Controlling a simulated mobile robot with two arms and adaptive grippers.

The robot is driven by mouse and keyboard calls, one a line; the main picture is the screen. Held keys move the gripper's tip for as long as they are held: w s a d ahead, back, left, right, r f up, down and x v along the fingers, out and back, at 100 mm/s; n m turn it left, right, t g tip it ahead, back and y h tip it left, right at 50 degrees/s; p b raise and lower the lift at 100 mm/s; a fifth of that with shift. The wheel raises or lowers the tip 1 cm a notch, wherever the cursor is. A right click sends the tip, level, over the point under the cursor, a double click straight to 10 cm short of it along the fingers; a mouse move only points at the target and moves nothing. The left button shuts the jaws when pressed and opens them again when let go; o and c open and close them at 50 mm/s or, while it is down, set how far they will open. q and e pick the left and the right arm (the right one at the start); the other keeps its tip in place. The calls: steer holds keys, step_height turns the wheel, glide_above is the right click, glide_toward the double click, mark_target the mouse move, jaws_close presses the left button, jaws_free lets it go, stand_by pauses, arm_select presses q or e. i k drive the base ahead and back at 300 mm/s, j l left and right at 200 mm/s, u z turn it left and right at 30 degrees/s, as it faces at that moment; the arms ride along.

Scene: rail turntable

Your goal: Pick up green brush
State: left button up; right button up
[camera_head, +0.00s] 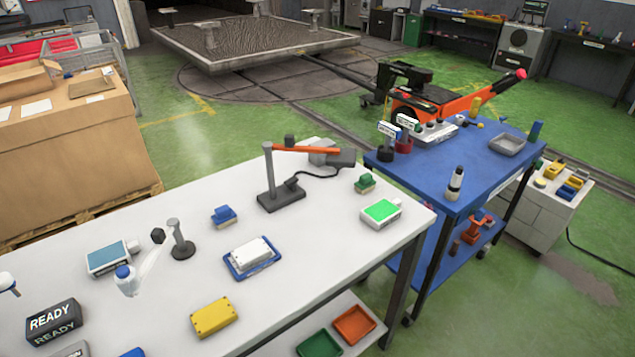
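A small green brush (365,182) with a pale lower part sits on the white table (330,225), near its far right corner. It stands just behind a white device with a green screen (381,212) and apart from it. A similar blue brush (223,215) sits further left on the same table. Neither of my grippers shows in this view.
A dark stand with an orange arm (284,185) rises left of the green brush. A blue cart (485,170) with cups, bottles and a tray adjoins the table's right end. A yellow box (214,317) and a white box on a blue tray (252,255) are nearer.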

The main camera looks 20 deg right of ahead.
mark_target(366, 184)
steer(key=l+u, duration=0.25)
steer(key=u, duration=0.15)
steer(key=l+u, duration=0.6)
steer(key=u, duration=0.25)
steer(key=l+u, duration=0.25)
steer(key=u, duration=0.15)
